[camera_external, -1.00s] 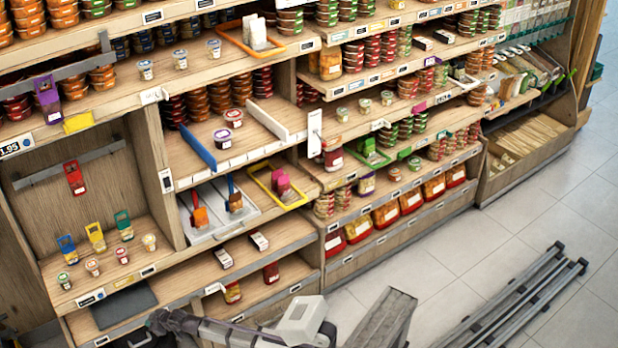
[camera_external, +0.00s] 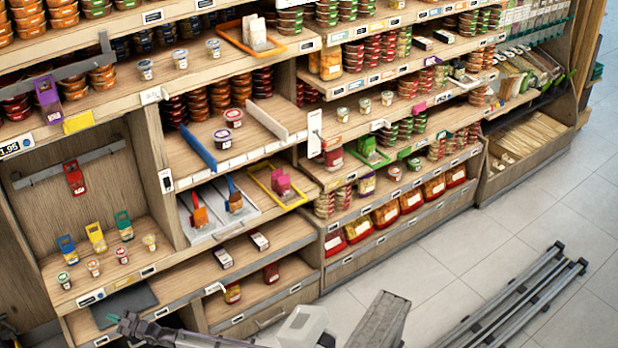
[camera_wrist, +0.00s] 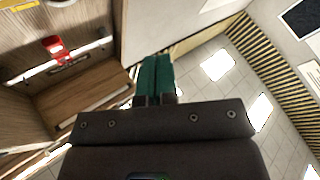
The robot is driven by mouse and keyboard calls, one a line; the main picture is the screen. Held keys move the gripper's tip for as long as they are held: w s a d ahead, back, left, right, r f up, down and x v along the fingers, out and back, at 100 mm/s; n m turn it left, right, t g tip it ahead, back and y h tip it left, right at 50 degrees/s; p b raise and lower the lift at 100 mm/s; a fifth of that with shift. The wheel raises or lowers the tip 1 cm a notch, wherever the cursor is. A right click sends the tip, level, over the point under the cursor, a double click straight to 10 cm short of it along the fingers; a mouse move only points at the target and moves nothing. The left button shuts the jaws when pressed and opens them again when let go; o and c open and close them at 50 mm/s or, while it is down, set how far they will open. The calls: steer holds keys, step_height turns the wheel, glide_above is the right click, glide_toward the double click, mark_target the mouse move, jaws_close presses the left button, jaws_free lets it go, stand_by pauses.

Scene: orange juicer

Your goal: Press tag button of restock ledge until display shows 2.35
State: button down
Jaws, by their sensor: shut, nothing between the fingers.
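A dark display (camera_external: 17,147) at the upper left of the left bay seems to read 1.95; its last digits are small. The bay's lower ledge (camera_external: 112,262) carries small cups and coloured clips. I cannot tell which part is the tag button; a narrow white panel with a dark strip (camera_external: 166,181) sits on the post right of the bay. My gripper shows in the wrist view with its teal fingers (camera_wrist: 156,75) together and empty, touching nothing I can see.
A red holder (camera_external: 74,178) hangs on the bay's rail, and a red holder also shows in the wrist view (camera_wrist: 55,47). A dark mat (camera_external: 125,303) lies on the shelf below. Stocked shelves extend right.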

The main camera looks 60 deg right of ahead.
steer(key=w+d, duration=0.3)
steer(key=w, duration=0.4)
steer(key=shift+w+d, duration=0.2)
steer(key=shift+w, duration=0.15)
steer(key=shift+w, duration=0.1)
stand_by(1.6)
steer(key=shift+w+d, duration=0.15)
steer(key=shift+w, duration=0.1)
steer(key=shift+w+d, duration=0.15)
steer(key=shift+w, duration=0.25)
stand_by(0.6)
steer(key=shift+s, duration=0.1)
steer(key=shift+s+a, duration=0.3)
steer(key=shift+s, duration=0.4)
steer(key=shift+s+a, duration=0.35)
steer(key=shift+s, duration=0.4)
steer(key=shift+s+a, duration=0.35)
steer(key=shift+s, duration=0.4)
steer(key=shift+s+a, duration=0.35)
steer(key=shift+s, duration=0.4)
